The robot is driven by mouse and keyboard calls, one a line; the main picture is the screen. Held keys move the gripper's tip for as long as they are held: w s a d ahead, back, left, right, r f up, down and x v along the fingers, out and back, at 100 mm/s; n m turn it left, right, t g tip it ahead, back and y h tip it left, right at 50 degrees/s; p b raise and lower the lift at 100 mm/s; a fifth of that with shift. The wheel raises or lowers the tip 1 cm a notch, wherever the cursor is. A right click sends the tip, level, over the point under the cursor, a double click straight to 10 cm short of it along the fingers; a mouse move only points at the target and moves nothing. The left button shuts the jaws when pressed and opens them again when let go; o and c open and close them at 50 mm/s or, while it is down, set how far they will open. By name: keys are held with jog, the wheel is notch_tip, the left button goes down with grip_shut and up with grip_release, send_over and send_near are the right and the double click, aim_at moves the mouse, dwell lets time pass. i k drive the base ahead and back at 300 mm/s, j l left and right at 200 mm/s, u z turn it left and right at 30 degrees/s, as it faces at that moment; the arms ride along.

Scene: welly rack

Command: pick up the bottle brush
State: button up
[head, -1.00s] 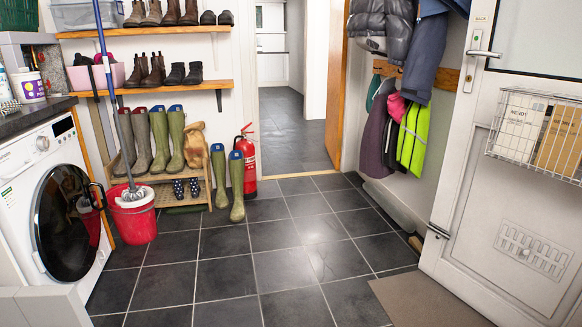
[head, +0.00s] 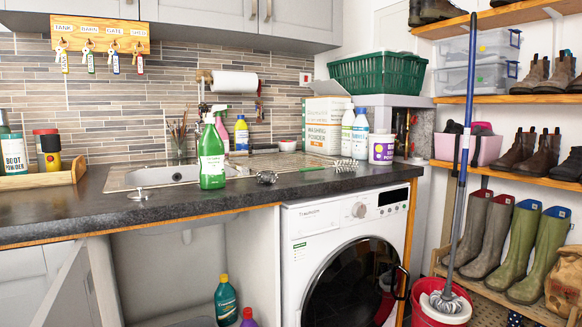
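Two brush-like things with round wiry grey heads lie on the dark counter, right of the green spray bottle. One has a green handle; its bristled head (head: 345,165) is near the right end of the counter, above the washing machine. The other grey head (head: 267,177) lies nearer the sink, close to the counter's front edge, and its handle is partly hidden behind the spray bottle. I cannot tell for certain which is the bottle brush. My gripper is not in view.
The green spray bottle (head: 211,152) stands at the counter's front edge by the sink (head: 160,177). A purple-and-white tub (head: 382,149), white bottles (head: 360,132) and a washing powder box (head: 325,125) stand behind. A mop (head: 462,150) stands in a red bucket (head: 425,312) at right.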

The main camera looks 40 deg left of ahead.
aim_at(340, 166)
jog(key=i+j+u, duration=0.2)
jog(key=u, duration=0.3)
jog(key=i+j+u, duration=0.1)
jog(key=i+u, duration=0.2)
jog(key=u, duration=0.15)
jog(key=i+u, duration=0.25)
jog(key=u, duration=0.25)
jog(key=i+u, duration=0.25)
jog(key=u, duration=0.2)
jog(key=i+l+u, duration=0.2)
jog(key=u, duration=0.3)
jog(key=i+j+u, duration=0.15)
jog(key=i, duration=0.4)
jog(key=i+j+u, duration=0.1)
jog(key=i, duration=0.45)
jog(key=j+z, duration=0.1)
jog(key=z, duration=2.45)
